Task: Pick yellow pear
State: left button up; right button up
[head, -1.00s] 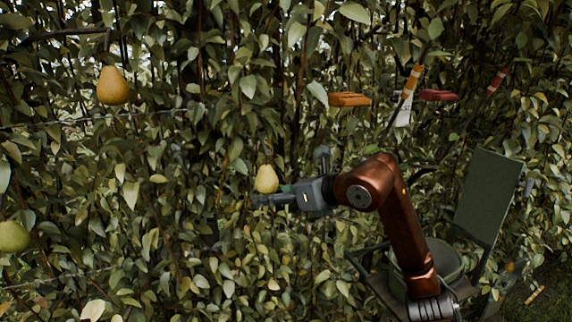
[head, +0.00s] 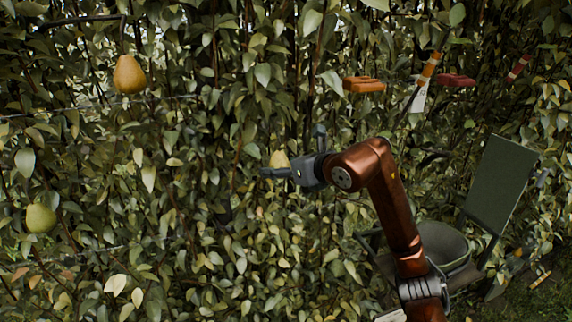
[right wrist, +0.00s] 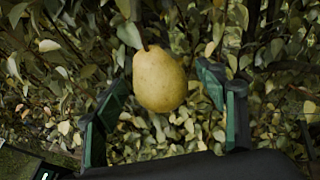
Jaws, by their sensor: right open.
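A pale yellow pear (head: 279,159) hangs in front of the leaf wall near the middle of the head view. My right gripper (head: 266,173) points left there and hides the pear's lower part. In the right wrist view the whole yellow pear (right wrist: 160,79) hangs upright from its stem between the two open green-and-black fingers. Gaps show on both sides of it, and I see no contact. My left gripper is not in view.
An orange-yellow pear (head: 129,75) hangs upper left and a green pear (head: 40,218) lower left. Dense leaves surround all of them. A green round container (head: 445,243) and a dark panel (head: 499,185) stand at the right. Orange (head: 364,85) and red (head: 456,80) blocks are above.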

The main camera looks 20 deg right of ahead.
jog(key=shift+c, duration=0.4)
jog(key=c, duration=1.3)
